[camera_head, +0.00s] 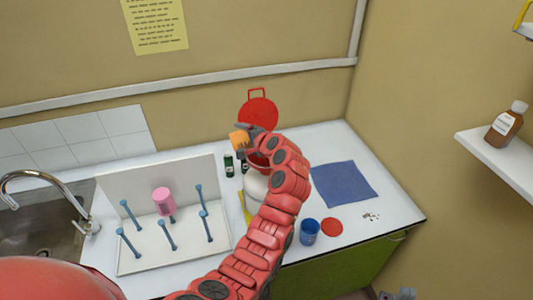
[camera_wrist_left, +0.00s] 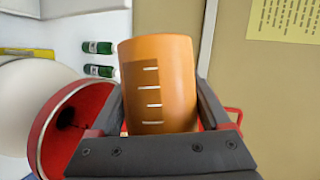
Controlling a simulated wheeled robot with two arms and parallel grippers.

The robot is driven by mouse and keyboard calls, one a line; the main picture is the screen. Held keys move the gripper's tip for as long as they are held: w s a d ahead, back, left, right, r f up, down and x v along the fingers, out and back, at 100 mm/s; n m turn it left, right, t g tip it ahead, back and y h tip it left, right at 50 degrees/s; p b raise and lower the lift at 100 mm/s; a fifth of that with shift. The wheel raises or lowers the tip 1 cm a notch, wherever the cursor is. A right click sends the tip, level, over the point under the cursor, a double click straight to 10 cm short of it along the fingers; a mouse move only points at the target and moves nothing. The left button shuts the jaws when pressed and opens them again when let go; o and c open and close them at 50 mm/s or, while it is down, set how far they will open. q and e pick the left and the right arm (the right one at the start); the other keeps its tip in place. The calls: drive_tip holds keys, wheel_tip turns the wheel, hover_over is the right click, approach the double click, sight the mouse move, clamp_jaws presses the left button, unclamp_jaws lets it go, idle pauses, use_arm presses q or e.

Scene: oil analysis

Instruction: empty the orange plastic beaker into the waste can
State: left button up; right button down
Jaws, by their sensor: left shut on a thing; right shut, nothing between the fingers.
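The orange plastic beaker (camera_head: 239,139) is held in my left gripper (camera_head: 246,133), above the waste can. The left wrist view shows the beaker (camera_wrist_left: 158,85) with white marks, between the dark fingers (camera_wrist_left: 160,115). The beaker appears tipped on its side relative to the can; its contents cannot be seen. The waste can (camera_head: 256,185) is white with a red rim, partly hidden by my arm; its round red lid (camera_head: 259,111) stands open behind. In the left wrist view the can's red-rimmed mouth (camera_wrist_left: 48,133) is open beside the gripper.
Two dark green bottles (camera_head: 229,166) stand left of the can. A drying rack (camera_head: 140,248) with a pink beaker (camera_head: 162,198) and a sink (camera_head: 35,235) lie further left. A blue cloth (camera_head: 343,183), blue cup (camera_head: 309,231) and red disc (camera_head: 331,226) lie right.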

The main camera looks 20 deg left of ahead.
use_arm(q)
drive_tip(key=shift+w+d+r+m+y, duration=0.15)
drive_tip(key=shift+d+r+m+y, duration=0.1)
drive_tip(key=shift+r+m+y, duration=0.3)
idle(0.9)
drive_tip(key=shift+f+m+y, duration=0.25)
drive_tip(key=shift+f+m, duration=0.05)
drive_tip(key=shift+m, duration=0.05)
drive_tip(key=shift+d, duration=0.1)
